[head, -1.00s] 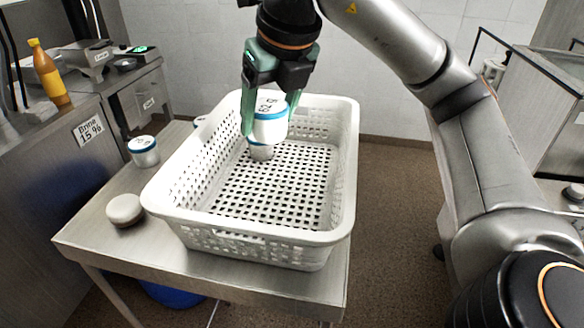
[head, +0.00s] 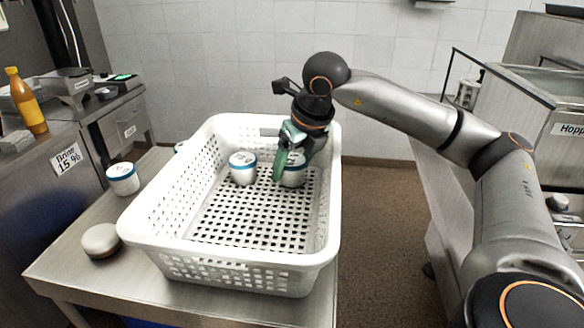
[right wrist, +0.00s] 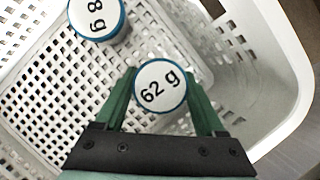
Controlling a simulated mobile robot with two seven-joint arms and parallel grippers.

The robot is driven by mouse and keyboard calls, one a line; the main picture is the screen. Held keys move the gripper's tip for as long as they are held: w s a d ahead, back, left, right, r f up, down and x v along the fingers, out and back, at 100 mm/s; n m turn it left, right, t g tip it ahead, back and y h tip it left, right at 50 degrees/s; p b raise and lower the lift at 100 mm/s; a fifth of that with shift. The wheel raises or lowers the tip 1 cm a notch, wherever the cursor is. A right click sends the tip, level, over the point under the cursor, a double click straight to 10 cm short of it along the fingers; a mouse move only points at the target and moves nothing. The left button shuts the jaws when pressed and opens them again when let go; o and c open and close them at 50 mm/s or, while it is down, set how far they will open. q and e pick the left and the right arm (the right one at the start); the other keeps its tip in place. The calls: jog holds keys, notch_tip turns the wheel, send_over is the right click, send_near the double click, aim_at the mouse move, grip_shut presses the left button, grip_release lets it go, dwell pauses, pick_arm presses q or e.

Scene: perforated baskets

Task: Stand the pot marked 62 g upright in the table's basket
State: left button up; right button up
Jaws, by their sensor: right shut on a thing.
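The pot marked 62 g (right wrist: 160,86) is white with a blue band under its lid; its label is readable in the right wrist view. My right gripper (right wrist: 163,92) is shut on it, one green finger on each side. In the head view the held pot (head: 293,172) is upright inside the white perforated basket (head: 232,258), low near the far right part. A finger hides part of it, and I cannot tell whether its base touches the basket floor. The basket stands on the steel table (head: 75,283). My left gripper is not in view.
Another blue-banded pot (head: 243,168) stands in the basket, left of the held one, apart from it; it also shows in the right wrist view (right wrist: 96,18). A third pot (head: 123,179) and a round beige object (head: 101,241) are on the table outside. The basket's near floor is clear.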

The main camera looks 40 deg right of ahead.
jog(key=shift+f, duration=0.25)
jog(key=shift+f, duration=0.15)
jog(key=o, duration=1.4)
jog(key=shift+c, duration=0.2)
jog(key=shift+r, duration=0.55)
jog(key=p+v, duration=0.1)
jog(key=v, duration=1)
jog(key=shift+s+r, duration=0.15)
jog(key=shift+s, duration=0.1)
